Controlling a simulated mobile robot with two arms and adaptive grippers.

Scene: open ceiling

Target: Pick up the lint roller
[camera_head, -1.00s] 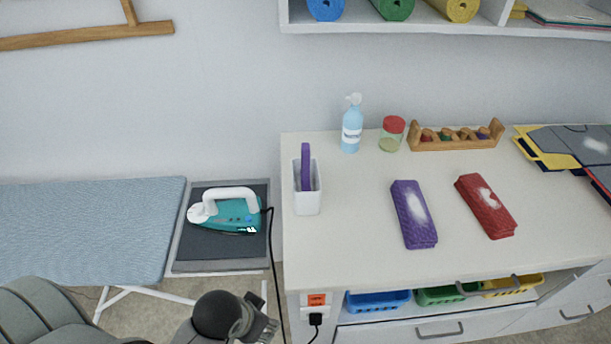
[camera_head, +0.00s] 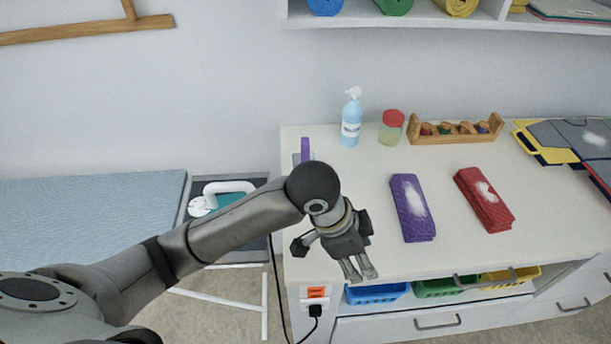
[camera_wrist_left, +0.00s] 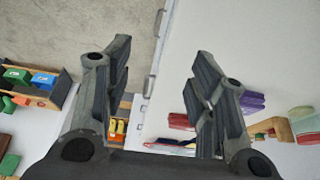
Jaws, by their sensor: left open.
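The lint roller appears to be the item with the purple handle (camera_head: 305,148) standing upright in a white holder near the left edge of the white cabinet top. My left arm hides most of the holder and the lower part of the roller. My left gripper (camera_head: 358,269) is in front of and to the right of the holder, near the cabinet's front edge, with its fingers pointing down. In the left wrist view the fingers (camera_wrist_left: 163,60) are spread apart with nothing between them. I cannot make out the roller there. My right gripper is not in view.
A purple pad (camera_head: 412,208) and a red pad (camera_head: 484,200) lie on the cabinet top (camera_head: 450,235). A blue bottle (camera_head: 351,118), a red-lidded jar (camera_head: 391,128) and a wooden rack (camera_head: 455,131) stand at the back. The iron (camera_head: 205,201) rests left of the cabinet.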

